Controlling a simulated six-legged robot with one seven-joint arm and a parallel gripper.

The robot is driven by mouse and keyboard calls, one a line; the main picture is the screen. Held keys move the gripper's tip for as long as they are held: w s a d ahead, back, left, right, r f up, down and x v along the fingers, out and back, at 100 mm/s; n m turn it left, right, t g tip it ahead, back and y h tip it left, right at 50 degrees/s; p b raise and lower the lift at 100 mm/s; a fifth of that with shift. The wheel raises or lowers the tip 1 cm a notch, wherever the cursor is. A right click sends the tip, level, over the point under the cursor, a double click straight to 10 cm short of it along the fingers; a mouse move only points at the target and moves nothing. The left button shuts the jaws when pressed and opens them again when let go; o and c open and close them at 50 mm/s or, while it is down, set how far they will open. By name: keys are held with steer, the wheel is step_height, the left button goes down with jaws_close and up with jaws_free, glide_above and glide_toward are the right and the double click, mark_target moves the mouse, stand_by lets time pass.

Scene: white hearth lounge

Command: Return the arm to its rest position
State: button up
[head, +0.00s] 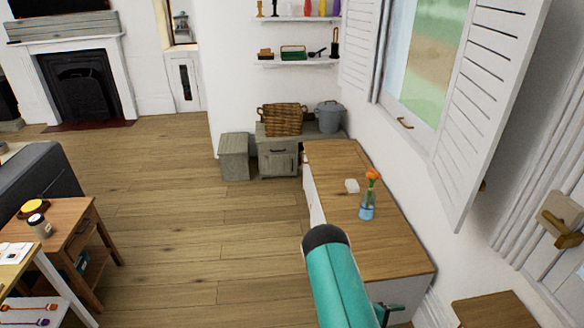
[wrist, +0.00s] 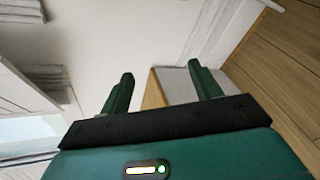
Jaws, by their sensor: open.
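My gripper (wrist: 160,70) shows in the wrist view with its two green fingers spread apart and nothing between them. Beyond the fingers are the white wall and a corner of wooden furniture. In the head view my teal arm link rises in front of the near part of the wooden-topped cabinet and hides some of it. A small dark green part shows at the lower right of that link; I cannot tell if it is my gripper.
The wooden-topped cabinet (head: 395,255) carries a vase with orange flowers (head: 368,195) and a small white block (head: 352,186). An open white shutter (head: 488,100) stands out from the window at the right. A side table (head: 62,235) is at the left. Floor (head: 190,205) between is clear.

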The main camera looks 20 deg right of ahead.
steer(key=w+a+r+m+t+y, duration=0.3)
steer(key=w+a+r+t+y, duration=0.35)
steer(key=w+r, duration=0.75)
steer(key=w+a+r+t+y, duration=0.1)
steer(key=w+a+r+y, duration=0.15)
steer(key=a+r, duration=0.6)
steer(key=w+a+r+y, duration=0.2)
steer(key=a+r+y, duration=0.1)
steer(key=a+r, duration=0.55)
steer(key=s+a+r+y, duration=0.2)
steer(key=s+a+r, duration=0.2)
steer(key=s+r, duration=0.3)
steer(key=s+a+r+y, duration=0.1)
steer(key=s+a+r, duration=0.4)
steer(key=r, duration=0.5)
steer(key=s+r+m+g, duration=0.1)
steer(key=s+r, duration=0.1)
steer(key=s, duration=0.7)
steer(key=s+r+m+g+h, duration=0.1)
steer(key=s+r, duration=0.1)
steer(key=s, duration=0.7)
steer(key=shift+a+r, duration=0.3)
steer(key=shift+w, duration=0.1)
steer(key=c, duration=0.6)
steer(key=shift+d, duration=0.15)
